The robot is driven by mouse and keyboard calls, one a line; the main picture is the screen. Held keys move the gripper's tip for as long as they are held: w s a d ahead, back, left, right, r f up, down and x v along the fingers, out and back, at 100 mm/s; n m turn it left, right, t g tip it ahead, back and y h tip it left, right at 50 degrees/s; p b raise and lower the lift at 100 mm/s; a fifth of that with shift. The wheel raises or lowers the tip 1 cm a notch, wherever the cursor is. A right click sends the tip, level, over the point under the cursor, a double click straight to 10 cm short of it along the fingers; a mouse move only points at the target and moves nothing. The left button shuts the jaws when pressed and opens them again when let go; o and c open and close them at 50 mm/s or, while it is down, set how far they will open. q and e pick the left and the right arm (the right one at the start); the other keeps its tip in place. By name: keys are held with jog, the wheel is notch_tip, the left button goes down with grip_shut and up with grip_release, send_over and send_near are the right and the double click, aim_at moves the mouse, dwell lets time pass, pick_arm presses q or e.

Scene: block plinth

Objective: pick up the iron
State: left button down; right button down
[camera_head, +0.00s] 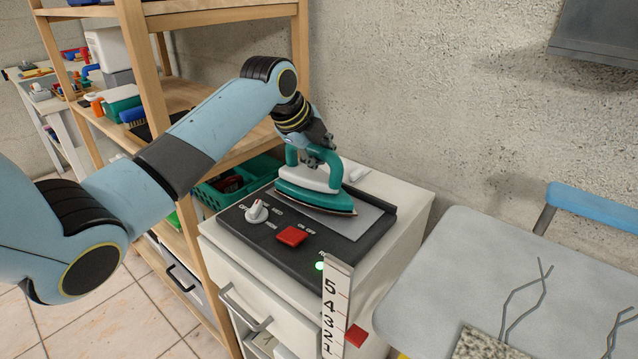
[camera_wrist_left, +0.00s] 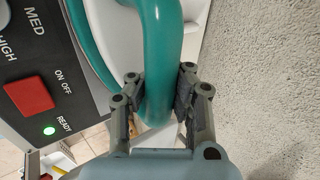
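The iron (camera_head: 316,190) has a teal and white body and a teal handle. It sits level on or just over the grey plate (camera_head: 352,222) of the black control panel; I cannot tell if there is a gap. My left gripper (camera_head: 316,160) reaches down onto the handle from behind. In the left wrist view the teal handle (camera_wrist_left: 160,50) passes between the fingers of my left gripper (camera_wrist_left: 160,92). The finger pads lie against both its sides, so the gripper looks shut on it. My right gripper is not in view.
The panel tops a white cabinet (camera_head: 265,312), with a white knob (camera_head: 257,211), a red button (camera_head: 291,236) and a lit green light. A wooden shelf (camera_head: 150,80) with a green crate (camera_head: 240,180) stands left. A numbered post (camera_head: 336,300) rises in front. A grey table (camera_head: 480,262) stands right.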

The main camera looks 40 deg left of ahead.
pick_arm(q)
jog(key=shift+r, duration=0.2)
jog(key=shift+r, duration=0.65)
jog(key=r, duration=0.3)
jog(key=shift+d, duration=0.3)
jog(key=d+r, duration=0.6)
jog(key=d, duration=0.5)
jog(key=shift+s+r, duration=0.2)
jog(key=shift+s, duration=0.2)
jog(key=shift+f, duration=0.1)
